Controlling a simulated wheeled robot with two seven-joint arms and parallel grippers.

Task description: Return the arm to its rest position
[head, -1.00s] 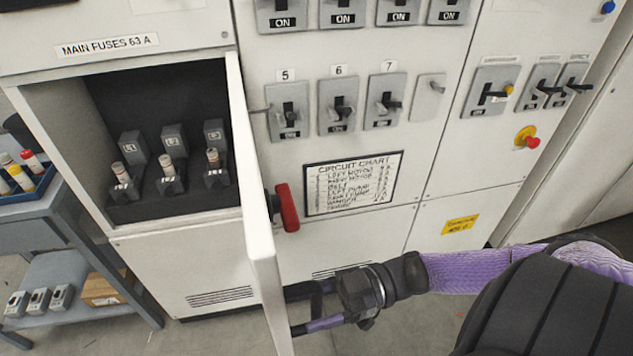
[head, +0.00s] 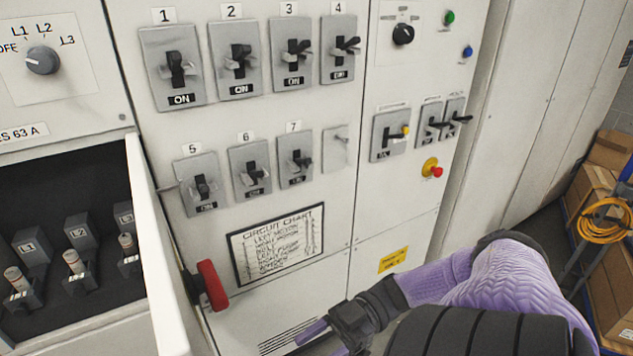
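My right arm (head: 490,275) comes in from the lower right, purple with black parts. Its gripper (head: 318,344) is low in front of the cabinet, near the bottom edge of the head view. Its fingers point left, appear apart with nothing seen between them, and are partly cut off by the frame. My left gripper is not in view.
An open door (head: 158,255) sticks out left of my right gripper, with a red handle (head: 212,284) beside it. Fuses (head: 75,262) sit in the open compartment. The circuit chart (head: 277,243) and breaker switches are above the gripper. Boxes and a yellow cable (head: 603,222) stand far right.

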